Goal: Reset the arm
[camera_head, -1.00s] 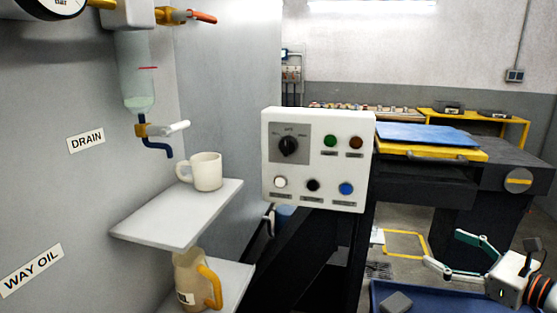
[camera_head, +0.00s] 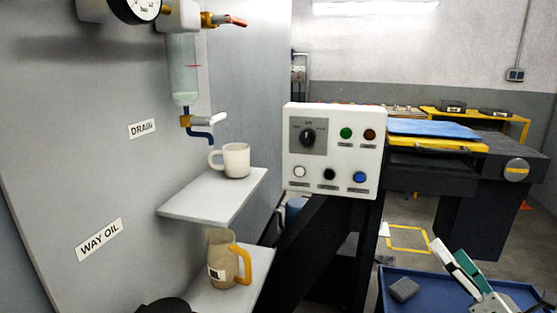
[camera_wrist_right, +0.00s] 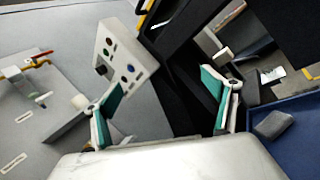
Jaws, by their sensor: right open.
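My right gripper (camera_head: 449,250) is at the lower right of the head view, above the blue tray (camera_head: 522,290). Its light and teal fingers point up and to the left. In the right wrist view the gripper (camera_wrist_right: 155,88) shows its two fingers spread well apart, with nothing between them. The white control panel (camera_head: 333,190) lies beyond the fingers, to their left in the head view. My left gripper is in neither view now.
A white mug (camera_head: 236,160) stands on the upper grey shelf (camera_head: 200,205). A jug with a yellow handle (camera_head: 217,255) is on the lower shelf (camera_head: 205,300). A grey block (camera_head: 404,289) lies in the blue tray. A dark machine (camera_head: 470,215) stands behind the tray.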

